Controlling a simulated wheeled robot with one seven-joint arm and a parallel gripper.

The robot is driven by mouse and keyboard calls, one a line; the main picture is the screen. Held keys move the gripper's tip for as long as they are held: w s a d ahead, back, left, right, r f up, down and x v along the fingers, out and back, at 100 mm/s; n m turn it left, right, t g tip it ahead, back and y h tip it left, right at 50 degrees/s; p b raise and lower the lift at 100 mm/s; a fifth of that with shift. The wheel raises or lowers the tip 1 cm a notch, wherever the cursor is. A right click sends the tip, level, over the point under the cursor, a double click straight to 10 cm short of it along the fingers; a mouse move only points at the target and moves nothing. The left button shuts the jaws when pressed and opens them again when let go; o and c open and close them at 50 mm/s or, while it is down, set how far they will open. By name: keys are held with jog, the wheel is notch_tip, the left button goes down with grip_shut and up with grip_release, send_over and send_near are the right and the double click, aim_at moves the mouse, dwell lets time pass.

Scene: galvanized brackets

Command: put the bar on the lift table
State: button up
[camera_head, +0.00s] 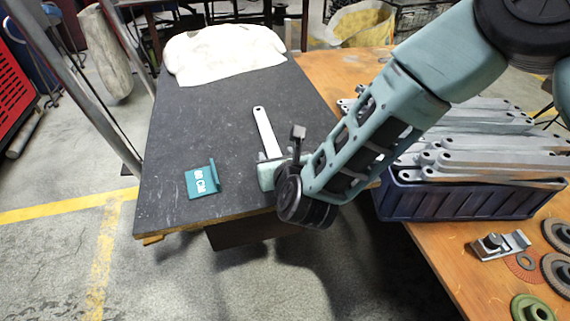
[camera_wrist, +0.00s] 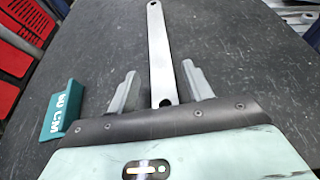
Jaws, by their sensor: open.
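The bar (camera_head: 264,130) is a flat grey metal strip with a hole at each end. It appears to lie flat on the dark top of the lift table (camera_head: 190,120), pointing away from my gripper. My gripper (camera_head: 271,156) is open at the bar's near end. In the wrist view my gripper (camera_wrist: 160,68) has one finger on each side of the bar (camera_wrist: 157,50), with gaps visible on both sides. The wrist housing covers what lies closest to my gripper.
A teal angled sign (camera_head: 202,180) stands left of my gripper on the same top. A white cloth bundle (camera_head: 222,52) lies at its far end. At right, a dark blue crate (camera_head: 455,203) full of grey bars stands on an orange-brown workbench (camera_head: 440,255) with discs and a clamp.

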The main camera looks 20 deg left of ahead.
jog(key=v, duration=0.8)
jog(key=shift+s+d+r+p, duration=0.2)
jog(key=shift+s+p, duration=0.05)
jog(key=shift+p, duration=0.15)
jog(key=shift+r+n, duration=0.25)
jog(key=shift+n, duration=0.35)
jog(key=s+d+r+m+g+h, duration=0.3)
jog(key=s+d+m, duration=0.5)
jog(key=d+m, duration=0.4)
jog(key=s+d+r+m+g+h, duration=0.3)
jog(key=s+d+r+m+g, duration=0.3)
jog(key=d+m, duration=0.7)
jog(key=s+m+g, duration=0.2)
jog(key=m, duration=0.8)
jog(key=shift+d+m+g+h, duration=0.3)
jog(key=shift+s+r, duration=0.1)
jog(key=shift+r, duration=0.1)
